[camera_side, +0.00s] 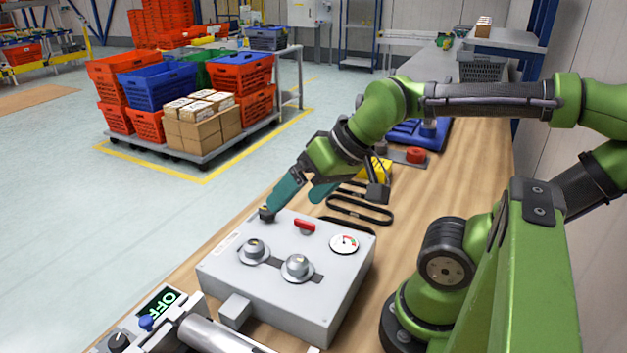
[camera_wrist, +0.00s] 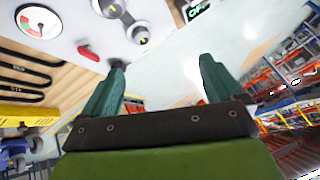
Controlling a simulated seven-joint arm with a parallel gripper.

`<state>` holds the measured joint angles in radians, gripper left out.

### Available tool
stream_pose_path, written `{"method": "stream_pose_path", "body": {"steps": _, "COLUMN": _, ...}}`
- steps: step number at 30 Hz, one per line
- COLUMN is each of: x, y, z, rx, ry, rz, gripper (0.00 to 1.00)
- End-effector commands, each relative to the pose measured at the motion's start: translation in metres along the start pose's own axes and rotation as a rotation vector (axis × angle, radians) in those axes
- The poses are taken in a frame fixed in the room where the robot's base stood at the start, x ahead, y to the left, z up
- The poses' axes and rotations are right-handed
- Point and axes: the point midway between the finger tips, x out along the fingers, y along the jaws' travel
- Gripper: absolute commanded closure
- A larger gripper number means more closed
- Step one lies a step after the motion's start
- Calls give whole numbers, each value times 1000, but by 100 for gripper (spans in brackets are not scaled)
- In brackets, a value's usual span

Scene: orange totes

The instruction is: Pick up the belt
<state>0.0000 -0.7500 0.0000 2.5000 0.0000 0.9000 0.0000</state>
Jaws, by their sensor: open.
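Several black belts lie on the wooden bench, behind the grey control box in the side view; one belt (camera_side: 362,210) shows as a long flat loop. In the wrist view a belt (camera_wrist: 25,75) lies at the left edge, beside the box. My gripper (camera_side: 298,192) is open, with teal fingers, over the far left corner of the box. In the wrist view my gripper (camera_wrist: 160,72) has its fingers wide apart with nothing held between them. The belts are off to the left of the fingers there. Part of the belts is hidden behind the box and my wrist.
The grey box (camera_side: 330,293) carries two round knobs, a red handle (camera_side: 305,226) and a dial. A yellow block (camera_side: 377,169) and a blue tray (camera_side: 408,134) stand farther back on the bench. A cart of orange and blue totes stands on the floor beyond.

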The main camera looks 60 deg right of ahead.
Motion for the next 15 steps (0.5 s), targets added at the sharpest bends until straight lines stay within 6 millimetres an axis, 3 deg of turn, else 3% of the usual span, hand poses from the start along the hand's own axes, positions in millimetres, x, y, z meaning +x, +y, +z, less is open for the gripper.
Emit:
{"method": "stream_pose_path", "body": {"steps": 5, "x": 1, "y": 3, "z": -1, "rx": 11, "ry": 1, "rz": 8, "gripper": 6}}
{"method": "stream_pose_path", "body": {"steps": 8, "x": 10, "y": 19, "z": -8, "rx": 72, "ry": -24, "rz": 55, "gripper": 6}}
{"method": "stream_pose_path", "body": {"steps": 11, "x": 22, "y": 51, "z": -26, "rx": 150, "ry": -66, "rz": 141, "gripper": 6}}
{"method": "stream_pose_path", "body": {"steps": 15, "x": 34, "y": 119, "z": -52, "rx": 145, "ry": -193, "rz": 277, "gripper": 6}}
